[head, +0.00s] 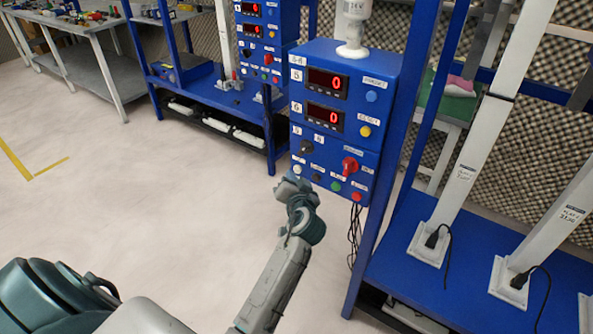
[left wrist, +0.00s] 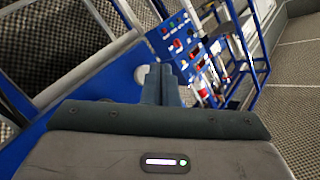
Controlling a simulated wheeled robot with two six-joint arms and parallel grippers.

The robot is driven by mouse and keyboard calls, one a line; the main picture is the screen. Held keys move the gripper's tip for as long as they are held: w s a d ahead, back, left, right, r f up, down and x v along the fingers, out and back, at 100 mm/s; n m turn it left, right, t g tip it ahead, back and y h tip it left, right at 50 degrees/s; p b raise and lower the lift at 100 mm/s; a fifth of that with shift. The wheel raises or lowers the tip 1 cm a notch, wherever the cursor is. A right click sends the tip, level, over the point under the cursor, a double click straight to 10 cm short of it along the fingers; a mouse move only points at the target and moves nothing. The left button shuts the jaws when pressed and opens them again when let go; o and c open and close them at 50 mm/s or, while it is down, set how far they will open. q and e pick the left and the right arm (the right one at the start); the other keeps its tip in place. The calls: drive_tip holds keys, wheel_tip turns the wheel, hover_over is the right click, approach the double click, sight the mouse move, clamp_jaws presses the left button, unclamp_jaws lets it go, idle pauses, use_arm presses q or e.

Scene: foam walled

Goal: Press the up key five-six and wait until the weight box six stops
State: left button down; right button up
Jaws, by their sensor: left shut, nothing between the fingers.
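The blue control panel (head: 345,110) marked 5-6 stands at the centre of the head view, with two red displays, 5 (head: 328,82) and 6 (head: 324,117), both reading 0. Its bottom row has a white button (head: 297,169), a black button (head: 316,178), a green button (head: 335,186) and a red button (head: 356,197); their small labels are too blurred to read. My left gripper (head: 290,185) is shut and empty, just below the white button in the picture; I cannot tell whether it touches the panel. Its closed fingers show in the left wrist view (left wrist: 160,82). I cannot single out weight box six.
A red rotary switch (head: 350,166) and a dark knob (head: 306,146) sit above the button row. A blue frame post (head: 398,150) stands right of the panel, with white columns on a blue base (head: 450,285). The pale floor (head: 130,190) at left is clear.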

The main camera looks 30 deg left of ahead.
use_arm(q)
drive_tip(key=shift+w, duration=0.3)
